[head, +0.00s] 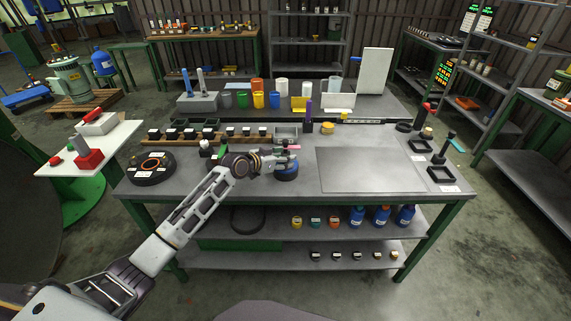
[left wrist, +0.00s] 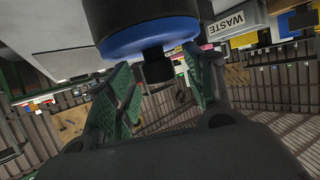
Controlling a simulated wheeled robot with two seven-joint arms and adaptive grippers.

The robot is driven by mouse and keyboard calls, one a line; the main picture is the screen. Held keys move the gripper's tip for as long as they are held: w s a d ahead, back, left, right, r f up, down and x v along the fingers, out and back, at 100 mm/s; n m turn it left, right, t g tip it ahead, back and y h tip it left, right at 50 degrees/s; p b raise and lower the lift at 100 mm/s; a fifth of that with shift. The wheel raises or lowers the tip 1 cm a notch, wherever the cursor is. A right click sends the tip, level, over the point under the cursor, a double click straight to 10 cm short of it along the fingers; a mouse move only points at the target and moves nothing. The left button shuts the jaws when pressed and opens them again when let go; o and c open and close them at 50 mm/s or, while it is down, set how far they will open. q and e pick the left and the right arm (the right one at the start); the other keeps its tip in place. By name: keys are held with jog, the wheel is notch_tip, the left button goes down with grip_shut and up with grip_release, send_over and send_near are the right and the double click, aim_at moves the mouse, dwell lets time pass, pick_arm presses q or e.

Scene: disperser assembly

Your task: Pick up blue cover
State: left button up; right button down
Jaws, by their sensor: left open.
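The blue cover (head: 287,175) is a dark, round piece with a blue band, on the workbench near its middle. In the left wrist view it is large (left wrist: 150,38), with a blue ring and a short black stub. My left gripper (head: 288,157) is right at it, partly hiding it. In the left wrist view its green-padded fingers (left wrist: 160,68) are apart, one on either side of the stub. I cannot tell whether they touch it. My right gripper is not in view.
A black disc with an orange ring (head: 152,167) lies at the bench's left. A row of small dark blocks with white tops (head: 232,131) stands behind my left arm. A box marked WASTE (left wrist: 228,24) shows in the left wrist view. The grey plate (head: 368,169) to the right is bare.

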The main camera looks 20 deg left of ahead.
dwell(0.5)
pick_arm(q)
grip_shut()
